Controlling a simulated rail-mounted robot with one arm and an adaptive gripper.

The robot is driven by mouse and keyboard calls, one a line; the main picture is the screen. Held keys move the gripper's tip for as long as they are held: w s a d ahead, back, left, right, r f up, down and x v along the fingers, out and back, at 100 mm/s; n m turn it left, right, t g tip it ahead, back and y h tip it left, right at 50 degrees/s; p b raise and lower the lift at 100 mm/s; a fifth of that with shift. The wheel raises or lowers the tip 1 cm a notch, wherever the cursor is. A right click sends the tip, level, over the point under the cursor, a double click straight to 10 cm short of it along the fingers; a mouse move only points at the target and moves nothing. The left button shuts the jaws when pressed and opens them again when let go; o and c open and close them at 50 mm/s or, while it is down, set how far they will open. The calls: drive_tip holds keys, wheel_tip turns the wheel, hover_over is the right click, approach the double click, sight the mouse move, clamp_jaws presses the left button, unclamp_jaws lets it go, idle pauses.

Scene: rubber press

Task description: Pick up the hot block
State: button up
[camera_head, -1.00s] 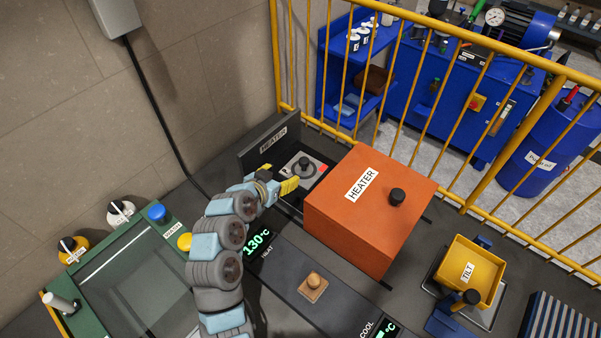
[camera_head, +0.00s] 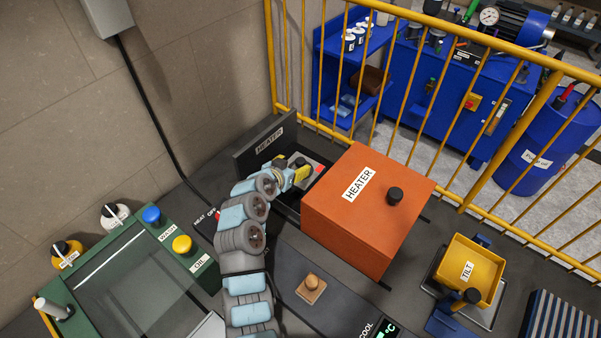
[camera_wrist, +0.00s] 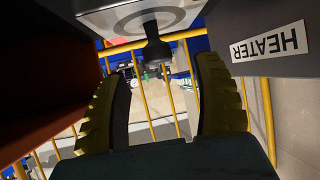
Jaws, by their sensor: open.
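The hot block is a light grey metal block (camera_head: 293,157) with a dark knob on top. It sits in the open bay between the dark upright heater panel and the orange heater cover; my gripper partly hides it. In the upside-down wrist view the block (camera_wrist: 112,22) shows at the top, and its dark knob (camera_wrist: 157,54) points between my fingertips. My gripper (camera_head: 303,174) reaches into the bay from the near side, close to the knob. In the wrist view my gripper (camera_wrist: 162,72) is open, with a clear gap between the yellow ribbed fingers and the knob.
The orange heater cover (camera_head: 345,222) stands close right of my gripper. The dark heater panel (camera_head: 250,150) stands close on the left. A yellow railing (camera_head: 425,190) runs behind. The yellow tilt tray (camera_head: 478,262) is at right.

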sight(300, 161)
drive_tip(key=shift+b+x, duration=0.45)
drive_tip(key=shift+x, duration=2.15)
drive_tip(key=shift+d, duration=0.1)
clamp_jaws()
